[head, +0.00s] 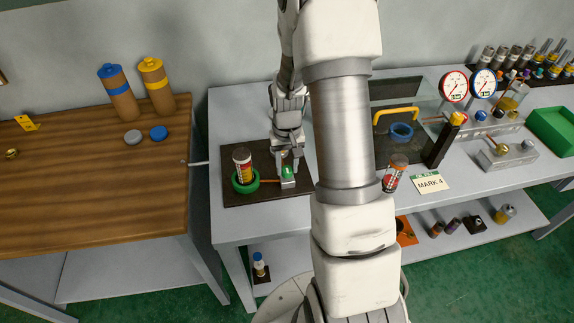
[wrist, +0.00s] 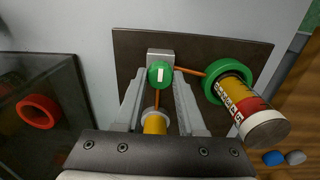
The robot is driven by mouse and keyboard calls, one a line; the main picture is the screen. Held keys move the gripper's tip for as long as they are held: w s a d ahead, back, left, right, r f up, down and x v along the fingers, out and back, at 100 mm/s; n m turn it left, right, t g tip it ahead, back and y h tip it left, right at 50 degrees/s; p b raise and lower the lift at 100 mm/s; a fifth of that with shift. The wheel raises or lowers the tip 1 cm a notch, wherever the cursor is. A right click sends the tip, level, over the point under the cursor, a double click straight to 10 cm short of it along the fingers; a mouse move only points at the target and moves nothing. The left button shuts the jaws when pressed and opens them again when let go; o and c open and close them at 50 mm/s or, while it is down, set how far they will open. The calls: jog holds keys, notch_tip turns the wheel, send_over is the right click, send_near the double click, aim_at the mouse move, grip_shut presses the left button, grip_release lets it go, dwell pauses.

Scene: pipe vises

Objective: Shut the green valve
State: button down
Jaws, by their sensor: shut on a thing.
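The green valve (head: 288,171) is a small round knob on a grey metal block (head: 288,183) on a dark brown board (head: 234,197). In the wrist view the knob (wrist: 160,76) faces me, its white bar roughly upright. My gripper (head: 287,163) reaches down from above. In the wrist view its fingers (wrist: 160,82) close on both sides of the knob. A copper pipe (wrist: 190,72) runs from the block to a green ring (wrist: 211,87). A canister with a red, white and yellow label (wrist: 241,97) stands in the ring.
A yellow part with a white collar (wrist: 154,122) shows between the fingers. A red ring (wrist: 38,112) lies left in the wrist view. A labelled canister (head: 395,174) and MARK 4 card (head: 429,183) stand right of my arm. A wooden table (head: 90,200) is at left.

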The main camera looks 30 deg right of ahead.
aim_at(287, 169)
jog(key=c, duration=0.5)
grip_release()
jog(key=shift+r, duration=0.1)
notch_tip(287, 169, up, 17)
jog(key=shift+r, duration=0.15)
jog(key=s+a+r+n+t, duration=0.1)
jog(key=s+a+r+t, duration=0.1)
jog(key=s+a+r, duration=0.3)
jog(key=s+a+r+n+t, duration=0.2)
jog(key=s+a+r, duration=0.4)
jog(key=s, duration=0.7)
jog(key=shift+s+a+t, duration=0.15)
jog(key=shift+a+t, duration=0.5)
jog(key=shift+t, duration=0.15)
